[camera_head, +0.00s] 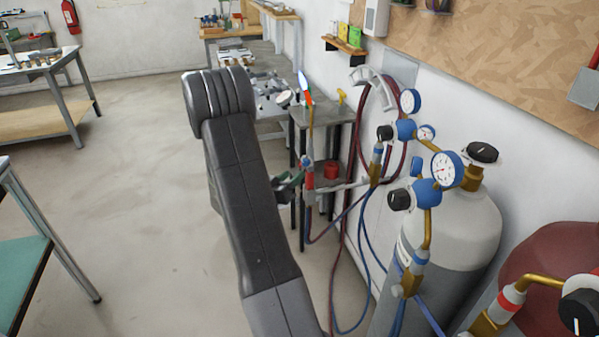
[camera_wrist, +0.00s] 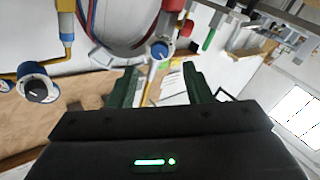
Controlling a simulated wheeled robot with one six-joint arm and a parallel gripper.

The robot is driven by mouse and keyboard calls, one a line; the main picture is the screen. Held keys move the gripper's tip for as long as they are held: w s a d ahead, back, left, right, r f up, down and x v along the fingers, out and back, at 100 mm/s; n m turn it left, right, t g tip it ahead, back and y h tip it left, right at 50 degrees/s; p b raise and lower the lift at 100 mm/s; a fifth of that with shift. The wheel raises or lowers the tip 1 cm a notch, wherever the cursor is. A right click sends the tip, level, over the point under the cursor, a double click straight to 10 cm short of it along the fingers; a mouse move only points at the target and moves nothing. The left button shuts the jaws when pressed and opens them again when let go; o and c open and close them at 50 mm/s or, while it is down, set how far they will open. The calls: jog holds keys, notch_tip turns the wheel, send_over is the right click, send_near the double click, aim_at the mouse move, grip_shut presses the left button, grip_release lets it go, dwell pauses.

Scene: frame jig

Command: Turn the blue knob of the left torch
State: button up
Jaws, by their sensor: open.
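The left torch (camera_head: 309,187) is held upright near the picture's middle in the head view, with a bright blue, white and orange flame shape (camera_head: 304,86) above its brass tube. Its blue knob (camera_head: 306,162) faces my gripper. My gripper (camera_head: 296,180) has green fingers and is open and empty beside the torch. It also shows open in the wrist view (camera_wrist: 160,74). I see no contact with the knob.
Hoses (camera_head: 366,245) loop below. Gas cylinders (camera_head: 455,235) with gauges stand at the right. A small metal table (camera_head: 325,116) is behind the torch. The floor (camera_head: 130,190) at left is clear.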

aim_at(304, 164)
jog(key=v, duration=0.6)
jog(key=shift+s+a+b, duration=0.15)
jog(key=shift+s+b, duration=0.15)
jog(key=shift+b, duration=0.1)
dwell(0.8)
jog(key=p+x, duration=0.2)
jog(key=x, duration=1.2)
jog(key=shift+s, duration=0.1)
